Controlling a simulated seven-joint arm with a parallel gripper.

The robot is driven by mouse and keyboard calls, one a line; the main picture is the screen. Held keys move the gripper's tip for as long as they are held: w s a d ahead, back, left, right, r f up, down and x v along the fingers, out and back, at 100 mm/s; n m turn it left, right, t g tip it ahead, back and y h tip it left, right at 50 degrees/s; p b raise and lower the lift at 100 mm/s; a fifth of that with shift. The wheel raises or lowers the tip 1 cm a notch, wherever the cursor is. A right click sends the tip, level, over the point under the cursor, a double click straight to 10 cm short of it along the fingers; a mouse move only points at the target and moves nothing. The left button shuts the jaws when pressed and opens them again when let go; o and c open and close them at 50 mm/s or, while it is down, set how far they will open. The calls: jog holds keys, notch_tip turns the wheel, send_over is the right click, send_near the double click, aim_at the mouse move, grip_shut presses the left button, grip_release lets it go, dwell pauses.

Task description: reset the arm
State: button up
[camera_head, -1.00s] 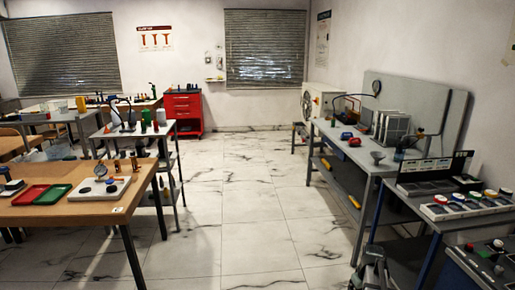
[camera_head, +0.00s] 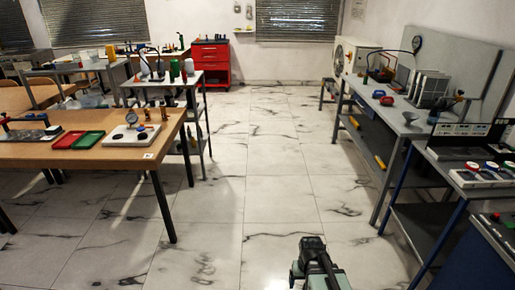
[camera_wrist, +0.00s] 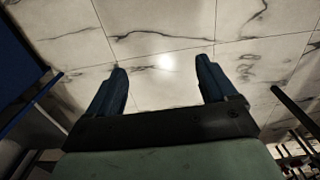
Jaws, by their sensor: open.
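My gripper shows in the wrist view (camera_wrist: 160,85), with its two dark blue fingers spread wide apart. Nothing is between the fingers; only the white marble-patterned floor (camera_wrist: 165,25) shows beyond them. In the head view, part of my own grey-green arm (camera_head: 316,262) rises at the bottom edge, right of the middle, over bare floor. The fingertips cannot be made out in the head view.
A wooden table (camera_head: 95,153) with red and green trays stands at left. A grey workbench (camera_head: 392,125) and a blue-legged bench (camera_head: 440,158) line the right. A red cabinet (camera_head: 210,65) stands at the back. The floor aisle between is clear.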

jog(key=s+f+g, duration=0.3)
jog(key=s+f, duration=0.7)
jog(key=s, duration=0.4)
jog(key=s+f+g, duration=0.3)
jog(key=s+f, duration=0.6)
jog(key=s, duration=0.5)
jog(key=shift+s+d+f+g, duration=0.2)
jog(key=shift+s+f+g, duration=0.1)
jog(key=shift+s+f, duration=0.05)
